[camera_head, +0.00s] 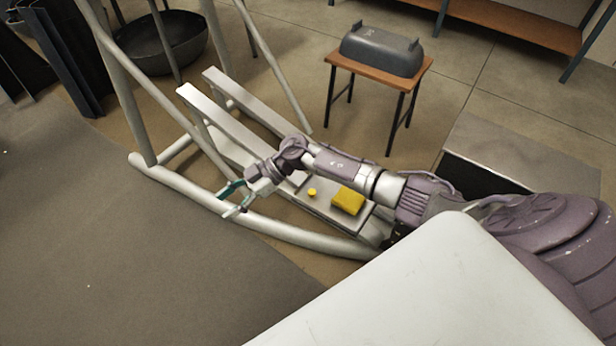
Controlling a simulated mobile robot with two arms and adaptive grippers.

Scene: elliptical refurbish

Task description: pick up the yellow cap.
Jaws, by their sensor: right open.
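The small round yellow cap (312,191) sits on a grey platform (322,210) of the white tubular frame. A larger yellow block (348,200) lies just to its right on the same platform. My right arm comes in from the right and passes behind and above both. My right gripper (233,198) is open and empty, left of the cap and over the frame's lower tube. It is clearly apart from the cap. My left gripper is not in view.
The white tubular frame (290,237) has bars and two raised grey rails around the platform. A small wooden table (345,62) with a dark grey tub (383,52) stands behind. A dark bowl (165,45) is at the back left.

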